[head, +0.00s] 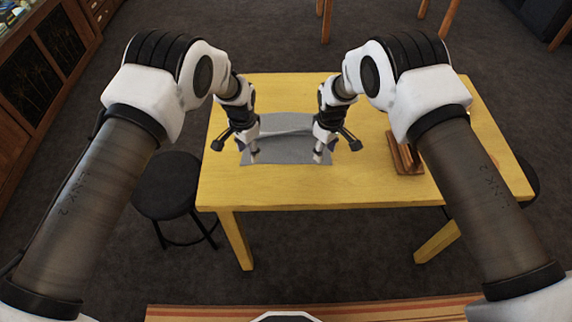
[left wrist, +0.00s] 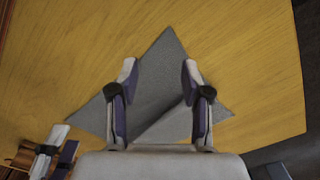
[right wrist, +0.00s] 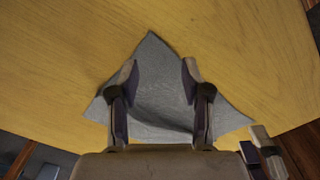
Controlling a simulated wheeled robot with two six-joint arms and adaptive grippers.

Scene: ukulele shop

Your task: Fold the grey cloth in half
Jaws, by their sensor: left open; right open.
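The grey cloth (head: 288,154) lies on the yellow table, with a raised crease or fold running across it between my grippers. My left gripper (head: 254,155) is over its left near corner and my right gripper (head: 321,155) is over its right near corner. In the left wrist view, the cloth (left wrist: 160,90) has a corner pointing up between the open, empty fingers (left wrist: 159,65). In the right wrist view, the cloth (right wrist: 155,90) likewise shows between open, empty fingers (right wrist: 159,65). I cannot tell whether the fingertips touch the cloth. My wrists hide parts of its sides.
A brown wooden object (head: 404,155) stands on the table to the right, partly beside my right arm. A black stool (head: 167,185) is by the table's left side.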

